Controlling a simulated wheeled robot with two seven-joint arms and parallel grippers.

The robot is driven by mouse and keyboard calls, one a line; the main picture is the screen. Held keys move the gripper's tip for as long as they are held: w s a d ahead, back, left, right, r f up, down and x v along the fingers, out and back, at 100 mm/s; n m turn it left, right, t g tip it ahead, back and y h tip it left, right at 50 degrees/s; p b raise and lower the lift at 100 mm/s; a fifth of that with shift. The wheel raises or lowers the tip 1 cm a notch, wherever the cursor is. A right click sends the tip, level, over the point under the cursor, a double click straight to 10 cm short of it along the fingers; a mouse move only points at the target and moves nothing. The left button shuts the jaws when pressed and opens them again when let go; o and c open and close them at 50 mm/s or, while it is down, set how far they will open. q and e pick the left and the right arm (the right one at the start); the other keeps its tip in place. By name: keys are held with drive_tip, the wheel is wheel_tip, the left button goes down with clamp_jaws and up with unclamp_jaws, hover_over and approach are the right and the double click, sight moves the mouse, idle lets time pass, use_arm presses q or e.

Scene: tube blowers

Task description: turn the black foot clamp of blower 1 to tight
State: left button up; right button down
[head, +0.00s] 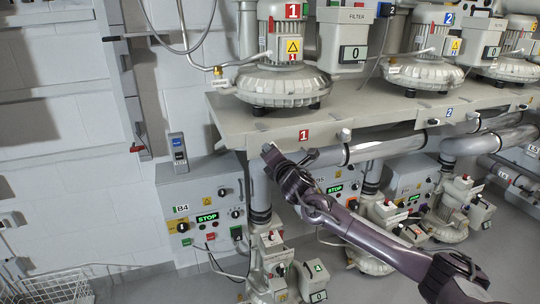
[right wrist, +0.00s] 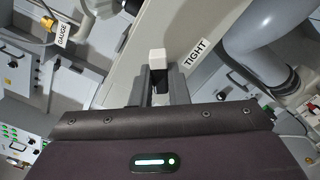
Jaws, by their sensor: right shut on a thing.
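Blower 1 (head: 285,85) stands on the grey shelf at upper middle, marked by a red 1 label. The clamp's exact angle is hard to tell. My left gripper is not in view.
Pipes (head: 375,147) run below the shelf. A control box B4 (head: 204,200) stands lower left. A GAUGE label (right wrist: 63,32) shows in the right wrist view.

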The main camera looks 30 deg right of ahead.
drive_tip(key=shift+d+f+m+b, duration=0.1)
drive_tip(key=shift+f+m+b, duration=0.1)
drive_tip(key=shift+m, duration=1.65)
drive_tip(key=shift+f+m+b, duration=0.1)
drive_tip(key=shift+m+b, duration=0.05)
drive_tip(key=shift+m, duration=1.7)
drive_tip(key=c, duration=1.4)
unclamp_jaws()
drive_tip(key=shift+r, duration=0.1)
drive_tip(key=shift+s, duration=0.1)
drive_tip(key=b+v, duration=0.2)
drive_tip(key=v, duration=0.5)
drive_tip(key=shift+s, duration=0.4)
